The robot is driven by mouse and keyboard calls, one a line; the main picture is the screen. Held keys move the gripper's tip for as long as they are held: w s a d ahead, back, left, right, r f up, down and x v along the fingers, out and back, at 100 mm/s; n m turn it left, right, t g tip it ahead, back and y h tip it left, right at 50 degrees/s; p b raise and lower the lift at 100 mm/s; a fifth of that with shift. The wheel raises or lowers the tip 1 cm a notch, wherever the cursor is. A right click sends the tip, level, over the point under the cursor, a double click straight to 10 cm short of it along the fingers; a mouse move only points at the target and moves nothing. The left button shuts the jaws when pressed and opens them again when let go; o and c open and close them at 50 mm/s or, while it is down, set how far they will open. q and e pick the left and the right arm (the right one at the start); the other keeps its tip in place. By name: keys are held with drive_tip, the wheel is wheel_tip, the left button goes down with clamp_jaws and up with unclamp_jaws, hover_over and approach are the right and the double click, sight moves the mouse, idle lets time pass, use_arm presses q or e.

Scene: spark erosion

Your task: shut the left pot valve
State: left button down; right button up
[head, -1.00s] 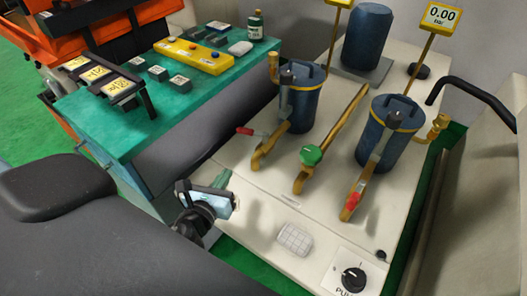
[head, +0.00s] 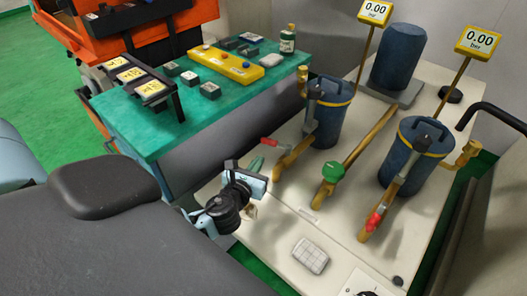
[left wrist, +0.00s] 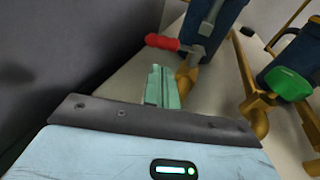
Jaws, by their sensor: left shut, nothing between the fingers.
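The left pot (head: 325,120) is a blue cylinder with a gauge reading 0.00. Its valve has a red handle (head: 268,142) sticking out to the left, across the brass pipe (head: 293,154). In the left wrist view the red handle (left wrist: 161,42) lies just beyond the fingertips, slightly left, with the pipe (left wrist: 188,74) to their right. My left gripper (head: 257,164) is shut and empty, just in front of the handle. A gap seems to show between them; contact cannot be told for sure. The closed teal fingers show in the left wrist view (left wrist: 160,85). My right gripper is out of view.
A green-handled valve (head: 333,171) stands on the middle pipe. The right pot (head: 412,157) has a red-handled valve (head: 375,218) lying along its pipe. A green bench (head: 150,125) with boxes and a bottle (head: 287,40) stands left. A white keypad block (head: 310,256) lies in front.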

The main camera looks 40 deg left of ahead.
sight(276, 146)
use_arm(q)
drive_tip(key=w, duration=0.3)
drive_tip(key=w+a, duration=0.1)
drive_tip(key=shift+w+a+r, duration=0.1)
drive_tip(key=shift+w+r, duration=0.1)
drive_tip(key=shift+r, duration=0.05)
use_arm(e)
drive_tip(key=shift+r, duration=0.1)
